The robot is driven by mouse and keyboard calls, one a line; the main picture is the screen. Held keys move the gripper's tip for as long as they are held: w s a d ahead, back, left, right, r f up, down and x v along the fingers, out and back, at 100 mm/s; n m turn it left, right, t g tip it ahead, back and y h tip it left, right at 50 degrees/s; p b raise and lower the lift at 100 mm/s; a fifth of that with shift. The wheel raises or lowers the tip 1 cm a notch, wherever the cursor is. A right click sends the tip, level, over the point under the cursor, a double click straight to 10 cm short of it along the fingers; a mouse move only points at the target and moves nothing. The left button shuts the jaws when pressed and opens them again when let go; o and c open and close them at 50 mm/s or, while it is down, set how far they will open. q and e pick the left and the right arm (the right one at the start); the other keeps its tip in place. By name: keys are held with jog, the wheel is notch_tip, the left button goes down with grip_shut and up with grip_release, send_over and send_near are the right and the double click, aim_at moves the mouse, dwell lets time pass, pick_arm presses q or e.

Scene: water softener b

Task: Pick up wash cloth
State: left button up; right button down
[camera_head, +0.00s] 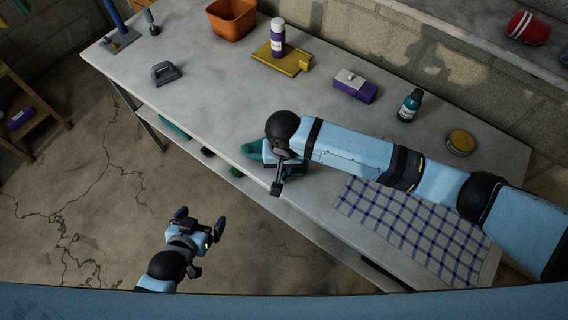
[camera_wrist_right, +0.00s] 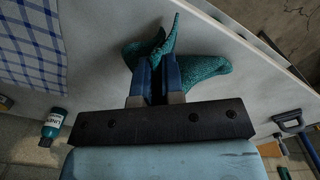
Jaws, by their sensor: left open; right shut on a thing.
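The teal knitted wash cloth (camera_head: 252,150) is at the front edge of the grey table, partly hidden under my right arm. In the right wrist view the wash cloth (camera_wrist_right: 203,67) is bunched, with a fold standing up between the fingers. My right gripper (camera_wrist_right: 158,72) is shut on it; in the head view this gripper (camera_head: 272,160) is mostly hidden by its wrist. I cannot tell whether the cloth still touches the tabletop. My left gripper (camera_head: 201,219) is open and empty, over the floor in front of the table.
A blue-checked cloth (camera_head: 415,232) lies flat at the table's right. A teal bottle (camera_head: 409,105), a round tin (camera_head: 460,142), a purple-and-white box (camera_head: 354,86), a yellow board (camera_head: 281,62) and an orange bin (camera_head: 232,18) stand farther back.

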jog(key=shift+r, duration=0.85)
jog(key=shift+r, duration=0.1)
notch_tip(320, 180, up, 18)
